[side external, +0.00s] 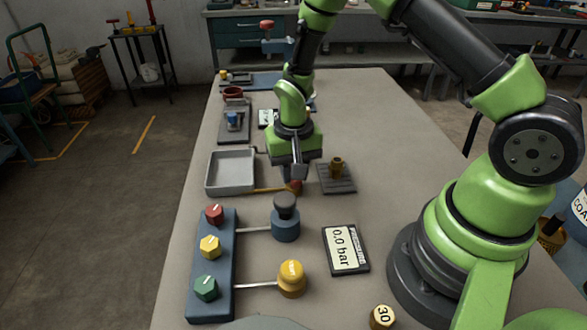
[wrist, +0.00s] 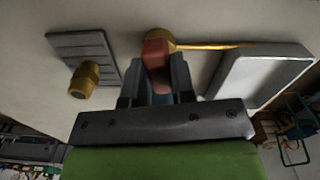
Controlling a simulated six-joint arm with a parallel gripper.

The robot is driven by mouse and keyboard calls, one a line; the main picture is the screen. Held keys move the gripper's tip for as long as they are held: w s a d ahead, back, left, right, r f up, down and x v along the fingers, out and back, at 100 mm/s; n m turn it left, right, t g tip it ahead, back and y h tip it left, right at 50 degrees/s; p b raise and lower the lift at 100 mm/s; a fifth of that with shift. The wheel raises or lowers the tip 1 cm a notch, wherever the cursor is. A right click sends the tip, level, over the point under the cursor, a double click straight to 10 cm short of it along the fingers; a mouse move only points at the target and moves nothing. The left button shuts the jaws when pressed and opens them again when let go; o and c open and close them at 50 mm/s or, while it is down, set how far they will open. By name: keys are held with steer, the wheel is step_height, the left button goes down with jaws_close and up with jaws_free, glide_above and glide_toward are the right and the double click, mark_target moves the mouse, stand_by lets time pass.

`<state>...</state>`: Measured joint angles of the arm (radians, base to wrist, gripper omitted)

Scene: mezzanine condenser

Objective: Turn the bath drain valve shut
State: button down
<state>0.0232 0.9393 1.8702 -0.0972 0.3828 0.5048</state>
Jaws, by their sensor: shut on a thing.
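The drain valve (side external: 296,187) sits on the bench, with a red handle and a brass body. A thin brass pipe (side external: 270,190) runs from it to the grey bath tray (side external: 209,181). My gripper (side external: 294,174) points down over the valve and hides much of it in the side view. In the wrist view the red handle (wrist: 156,54) lies between the fingers of my gripper (wrist: 157,78), which are shut on it. The brass body (wrist: 158,34) shows just beyond the handle, and the pipe runs right to the tray (wrist: 235,72).
A brass fitting (side external: 337,167) stands on a ribbed grey plate (side external: 340,187) close to the gripper's right. In front are a dark-topped knob (side external: 285,220), a yellow knob (side external: 292,277), a blue panel with red, yellow and green knobs (side external: 226,262), and a gauge (side external: 345,248) reading 0.0 bar.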

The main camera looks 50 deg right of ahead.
steer(key=shift+m, duration=0.8)
steer(key=c, duration=1)
jaws_free()
steer(key=shift+o, duration=0.2)
steer(key=shift+r, duration=0.1)
step_height(320, 180, up, 10)
